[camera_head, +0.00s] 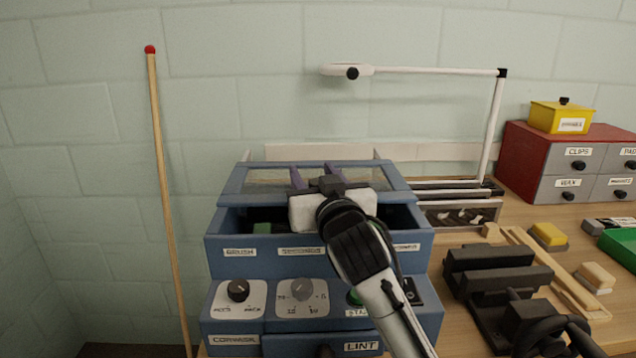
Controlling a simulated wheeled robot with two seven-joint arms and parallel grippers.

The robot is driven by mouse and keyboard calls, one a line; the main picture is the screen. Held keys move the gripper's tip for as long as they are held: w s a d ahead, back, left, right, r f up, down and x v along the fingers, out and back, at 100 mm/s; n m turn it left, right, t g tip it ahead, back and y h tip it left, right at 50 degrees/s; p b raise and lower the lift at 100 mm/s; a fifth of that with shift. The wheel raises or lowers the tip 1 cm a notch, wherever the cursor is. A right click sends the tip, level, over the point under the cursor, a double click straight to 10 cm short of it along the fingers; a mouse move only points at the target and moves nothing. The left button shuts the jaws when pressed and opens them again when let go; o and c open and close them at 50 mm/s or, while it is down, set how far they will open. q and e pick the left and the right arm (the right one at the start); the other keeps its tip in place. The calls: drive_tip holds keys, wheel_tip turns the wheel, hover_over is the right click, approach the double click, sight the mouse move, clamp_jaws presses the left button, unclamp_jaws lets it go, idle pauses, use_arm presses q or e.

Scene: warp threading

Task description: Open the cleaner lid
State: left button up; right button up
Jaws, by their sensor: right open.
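The cleaner (222,255) is a blue box on the bench, with labels, a BRUSH tag and knobs on its front. Its lid (234,184) is a blue frame with a clear window, over the back of the box top. A dark gap shows the inside between the lid and the front wall, with a green piece (262,228) in it. My right gripper (315,177) is open, its two purple fingers spread over the middle of the lid. Its body and arm hide the lid's front middle. I cannot tell whether the fingers touch the lid. My left gripper is out of view.
A wooden pole with a red tip (165,170) stands left of the cleaner. A white lamp arm (430,70) reaches across behind it. Dark blocks (495,270), a red drawer cabinet (530,160) and a yellow box (560,117) stand to the right.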

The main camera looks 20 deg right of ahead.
drive_tip(key=s, duration=0.3)
drive_tip(key=s+a, duration=0.1)
drive_tip(key=s, duration=0.5)
drive_tip(key=shift+s+a, duration=0.3)
